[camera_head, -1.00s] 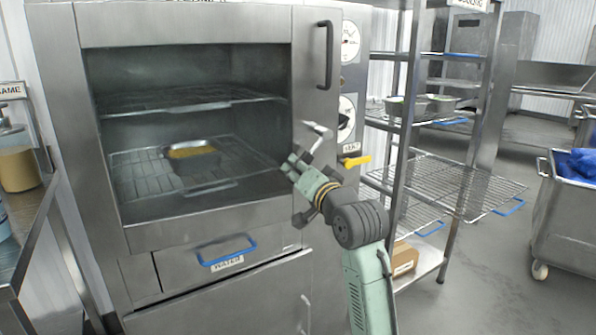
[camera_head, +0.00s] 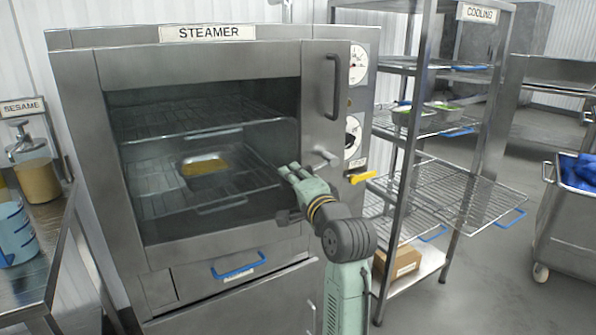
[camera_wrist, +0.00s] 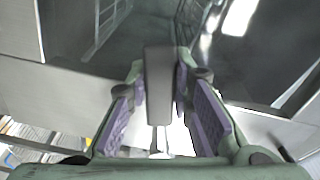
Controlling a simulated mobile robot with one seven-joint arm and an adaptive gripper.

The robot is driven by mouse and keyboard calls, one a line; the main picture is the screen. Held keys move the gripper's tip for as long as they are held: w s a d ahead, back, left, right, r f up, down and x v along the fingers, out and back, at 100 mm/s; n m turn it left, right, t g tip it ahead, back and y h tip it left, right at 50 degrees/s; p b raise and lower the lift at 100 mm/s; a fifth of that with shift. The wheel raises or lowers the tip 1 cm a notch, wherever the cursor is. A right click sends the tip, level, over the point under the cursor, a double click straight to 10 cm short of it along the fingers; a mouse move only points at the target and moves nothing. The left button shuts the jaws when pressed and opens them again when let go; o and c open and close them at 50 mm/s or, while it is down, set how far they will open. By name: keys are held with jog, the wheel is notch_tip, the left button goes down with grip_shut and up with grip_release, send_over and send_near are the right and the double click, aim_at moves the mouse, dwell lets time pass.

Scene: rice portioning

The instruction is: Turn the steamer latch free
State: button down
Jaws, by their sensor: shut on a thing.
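The steamer (camera_head: 75,130) stands at left-centre in the head view with its windowed door closed. The metal steamer latch (camera_head: 325,156) is on the right of the door front, below the upright door handle (camera_head: 334,88). My gripper (camera_head: 284,172) is at the latch's left, in front of the door's right edge. In the wrist view a dark grey bar (camera_wrist: 158,85), seemingly the latch lever, lies between the purple-padded fingers of my gripper (camera_wrist: 163,115), which is shut on it. The fingers hide part of the lever in the head view.
A yellow lever (camera_head: 361,177) sticks out right of the latch, below the dials. A wire cooling rack (camera_head: 405,130) with a pulled-out shelf (camera_head: 465,195) stands at right. A metal counter (camera_head: 55,235) is at left. Inside the steamer is a pan (camera_head: 205,166) with yellow food.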

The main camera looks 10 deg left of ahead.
jog(key=shift+a+r+m, duration=0.1)
jog(key=shift+r+m, duration=1.25)
jog(key=shift+m, duration=0.25)
jog(key=c, duration=1.4)
grip_release()
jog(key=shift+s, duration=0.1)
jog(key=v, duration=1.2)
